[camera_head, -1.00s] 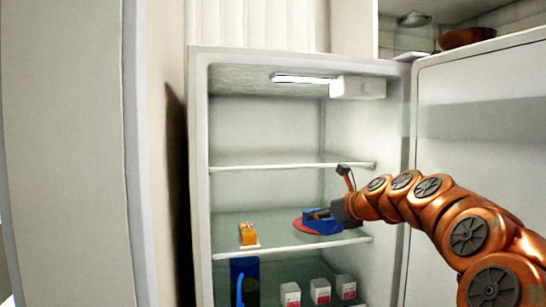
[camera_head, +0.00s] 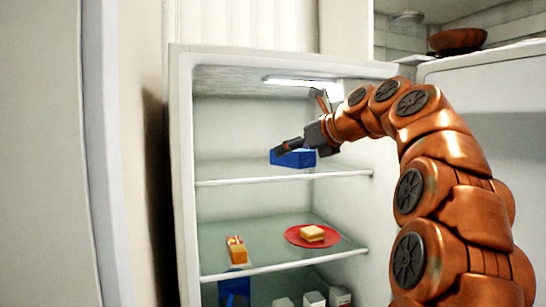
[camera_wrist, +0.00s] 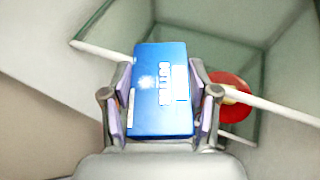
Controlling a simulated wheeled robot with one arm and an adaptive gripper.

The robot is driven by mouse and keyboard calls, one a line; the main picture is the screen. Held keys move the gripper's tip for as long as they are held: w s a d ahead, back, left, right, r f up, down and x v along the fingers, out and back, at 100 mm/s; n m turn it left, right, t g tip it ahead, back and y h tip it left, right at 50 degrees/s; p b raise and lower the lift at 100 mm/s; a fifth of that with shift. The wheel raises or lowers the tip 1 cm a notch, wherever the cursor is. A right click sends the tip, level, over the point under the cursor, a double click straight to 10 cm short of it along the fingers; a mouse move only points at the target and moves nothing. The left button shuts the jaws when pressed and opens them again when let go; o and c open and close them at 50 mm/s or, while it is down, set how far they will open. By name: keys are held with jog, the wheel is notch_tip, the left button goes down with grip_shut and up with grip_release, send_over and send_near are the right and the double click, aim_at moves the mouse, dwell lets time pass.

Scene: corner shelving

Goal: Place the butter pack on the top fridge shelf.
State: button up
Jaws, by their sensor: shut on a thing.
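The butter pack (camera_head: 294,159) is a blue box with white lettering. My gripper (camera_head: 287,150) is shut on it, and the wrist view shows the pack (camera_wrist: 162,88) between the two fingers (camera_wrist: 161,98). In the head view the pack is at the top fridge shelf (camera_head: 240,180), near its front edge. I cannot tell whether it touches the glass. The shelf looks otherwise empty. The gripper hides part of the pack's top.
On the shelf below are a red plate (camera_head: 296,238) with a sandwich (camera_head: 312,233) and an orange pack (camera_head: 236,250). A blue item (camera_head: 234,290) and several white cartons stand lower. The fridge door (camera_head: 490,110) is open at the right.

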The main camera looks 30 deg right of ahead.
jog(key=w+d+p, duration=0.1)
jog(key=w, duration=0.3)
jog(key=w+d+p, duration=0.1)
jog(key=w, duration=0.3)
jog(key=w+d+p, duration=0.1)
jog(key=w, duration=0.3)
jog(key=shift+w+d+p, duration=0.1)
jog(key=shift+w+p, duration=0.2)
jog(key=shift+p, duration=0.05)
jog(key=shift+f, duration=1.8)
jog(key=o, duration=1.4)
jog(key=shift+c, duration=0.2)
jog(key=b+v, duration=0.2)
jog(key=v, duration=1)
